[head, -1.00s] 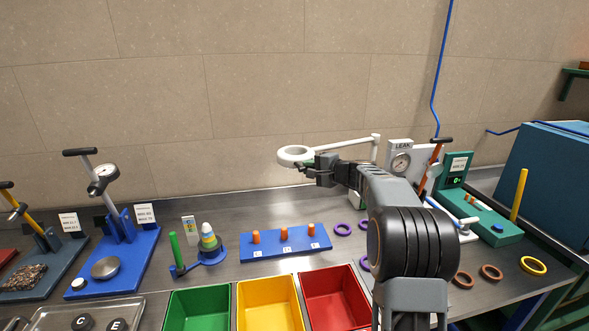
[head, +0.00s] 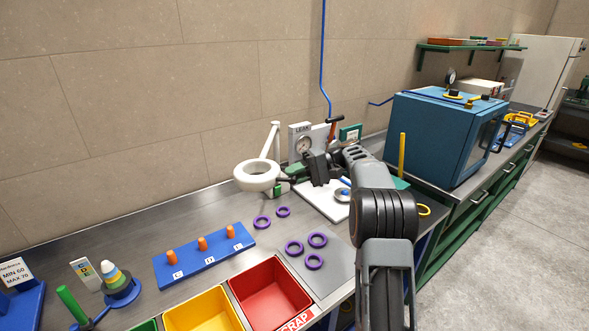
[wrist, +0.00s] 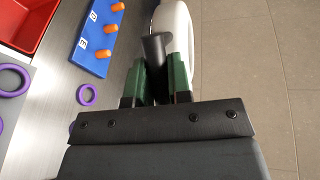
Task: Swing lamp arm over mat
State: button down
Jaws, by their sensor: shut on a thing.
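The lamp has a white ring head (head: 243,181) on a white arm (head: 269,141) running back to a post near the wall. My gripper (head: 293,179) is shut on the short dark handle at the right side of the ring head. In the wrist view, its green-padded jaws (wrist: 157,84) close on the dark handle (wrist: 155,50), with the white ring (wrist: 180,35) just beyond. The grey mat (head: 334,278) lies on the bench, nearer and to the right of the ring head, with several purple rings (head: 317,240) on it. The ring head hangs above the bench, not over the mat.
A blue peg board (head: 205,262) with orange pegs stands left of the mat. Red (head: 270,292) and yellow bins sit at the front. A leak gauge (head: 303,146) stands behind my gripper. A blue oven (head: 440,140) is at right.

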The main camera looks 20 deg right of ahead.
jog(key=shift+d, duration=0.3)
jog(key=c, duration=1.1)
grip_release()
jog(key=shift+p+v, duration=3.1)
jog(key=shift+v, duration=0.65)
